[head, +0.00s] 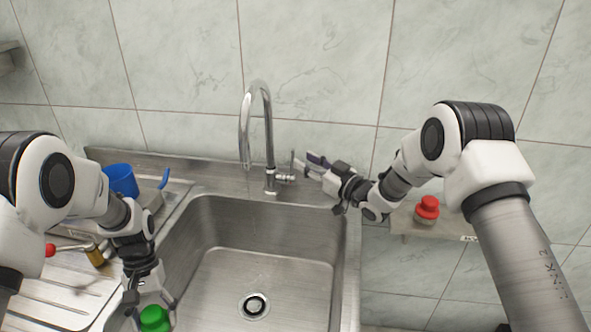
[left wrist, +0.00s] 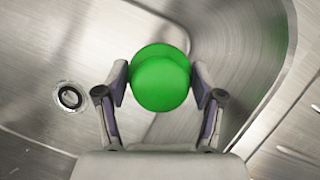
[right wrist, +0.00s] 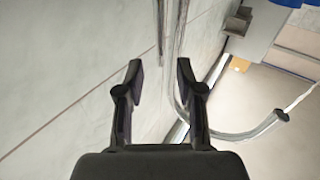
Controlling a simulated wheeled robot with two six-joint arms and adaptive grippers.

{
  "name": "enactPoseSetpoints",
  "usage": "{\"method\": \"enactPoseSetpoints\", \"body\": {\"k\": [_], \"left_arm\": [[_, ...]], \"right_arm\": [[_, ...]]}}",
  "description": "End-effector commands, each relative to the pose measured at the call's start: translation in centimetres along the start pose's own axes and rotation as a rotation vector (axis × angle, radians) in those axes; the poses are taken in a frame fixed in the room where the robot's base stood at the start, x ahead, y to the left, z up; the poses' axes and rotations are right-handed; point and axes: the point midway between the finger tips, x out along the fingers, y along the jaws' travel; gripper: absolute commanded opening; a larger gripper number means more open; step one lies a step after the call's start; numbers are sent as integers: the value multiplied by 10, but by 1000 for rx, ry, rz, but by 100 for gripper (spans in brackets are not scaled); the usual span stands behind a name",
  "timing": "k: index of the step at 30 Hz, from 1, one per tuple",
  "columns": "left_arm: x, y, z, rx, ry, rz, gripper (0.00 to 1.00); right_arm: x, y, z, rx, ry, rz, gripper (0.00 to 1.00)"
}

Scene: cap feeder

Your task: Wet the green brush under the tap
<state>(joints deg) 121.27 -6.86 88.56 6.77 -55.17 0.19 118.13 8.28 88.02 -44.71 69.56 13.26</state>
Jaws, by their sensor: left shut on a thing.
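The green brush (head: 155,318) is at the bottom left of the head view, over the sink's left front side. My left gripper (head: 150,303) is shut on it; its round green top shows between the fingers in the left wrist view (left wrist: 160,80). Any bristles are hidden. The chrome tap (head: 258,120) stands behind the sink, with a small lever (head: 292,162) on its right side. My right gripper (head: 308,166) is open just right of the lever. In the right wrist view, the tap's curved tube (right wrist: 180,60) shows beyond the parted fingers. No water stream is visible.
The steel sink basin (head: 215,270) has a drain (head: 254,306) in its floor. A blue mug (head: 121,181) stands at the back left. A red-handled tool (head: 75,247) lies on the left drainboard. A red-capped item (head: 427,208) sits on a right ledge.

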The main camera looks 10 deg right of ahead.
Motion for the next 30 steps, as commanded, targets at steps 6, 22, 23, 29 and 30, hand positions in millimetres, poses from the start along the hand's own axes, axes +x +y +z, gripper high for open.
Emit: {"method": "enactPoseSetpoints", "body": {"k": [6, 22, 23, 29, 30], "left_arm": [[0, 0, 0, 0, 0, 0, 40], [0, 0, 0, 0, 0, 0, 40], [0, 0, 0, 0, 0, 0, 40], [-7, 0, 2, 0, 1, 0, 40], [-12, 0, 4, 0, 2, -1, 40]], "right_arm": [[-51, 1, 0, 2, 0, 2, 37], [-65, 0, 0, 0, 0, -1, 37], [-64, 0, 0, 0, 0, -1, 37], [-64, 0, -4, 0, 0, -1, 37], [-64, 0, -8, 0, 0, -1, 37]]}}
